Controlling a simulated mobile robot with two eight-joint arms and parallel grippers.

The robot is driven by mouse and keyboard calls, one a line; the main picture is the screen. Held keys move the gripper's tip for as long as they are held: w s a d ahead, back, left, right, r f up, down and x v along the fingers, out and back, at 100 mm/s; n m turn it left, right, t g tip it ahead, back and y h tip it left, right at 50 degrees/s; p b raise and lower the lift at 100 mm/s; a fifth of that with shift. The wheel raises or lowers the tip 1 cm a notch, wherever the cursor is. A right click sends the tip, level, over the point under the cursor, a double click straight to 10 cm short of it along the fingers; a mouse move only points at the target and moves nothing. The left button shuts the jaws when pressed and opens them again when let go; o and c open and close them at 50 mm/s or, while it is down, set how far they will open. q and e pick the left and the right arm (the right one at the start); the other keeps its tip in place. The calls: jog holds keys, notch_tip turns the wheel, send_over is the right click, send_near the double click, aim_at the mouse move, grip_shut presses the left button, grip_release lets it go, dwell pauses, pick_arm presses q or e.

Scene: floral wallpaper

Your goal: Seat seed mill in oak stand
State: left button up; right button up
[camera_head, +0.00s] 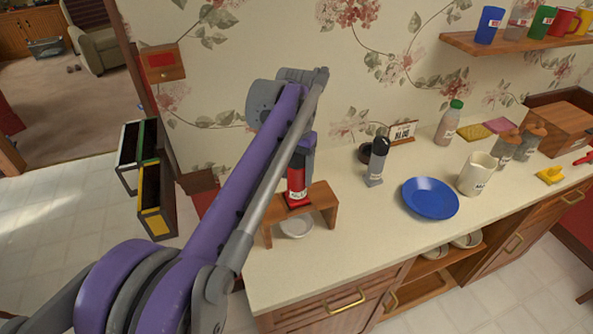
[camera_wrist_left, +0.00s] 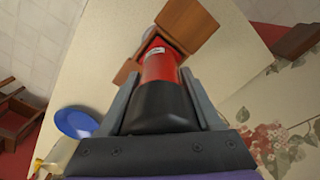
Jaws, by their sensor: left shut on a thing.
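The seed mill (camera_head: 297,181) is red with a black end and a small white label. It stands about upright at the top of the oak stand (camera_head: 325,199), a small wooden bench on the counter. My left gripper (camera_head: 298,158) is shut on the mill's dark upper part, largely hidden behind my arm. In the left wrist view the two grey fingers flank the black end of the mill (camera_wrist_left: 160,68), and its red end points at the stand (camera_wrist_left: 188,22). I cannot tell whether its lower end is inside the stand's opening or only resting on top. My right gripper is out of view.
A white bowl (camera_head: 297,227) sits under the stand. A black-topped grey bottle (camera_head: 376,165), a blue plate (camera_head: 431,198) and a cream jug (camera_head: 477,174) stand to the right. The counter (camera_head: 345,245) in front is clear. A shelf with cups (camera_head: 520,42) hangs above right.

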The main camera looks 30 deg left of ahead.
pick_arm(q)
jog(key=shift+f, duration=0.45)
jog(key=o, duration=1.5)
notch_tip(320, 180, up, 11)
jog(key=shift+f+p, duration=0.1)
jog(key=shift+p, duration=0.35)
jog(key=shift+f, duration=0.1)
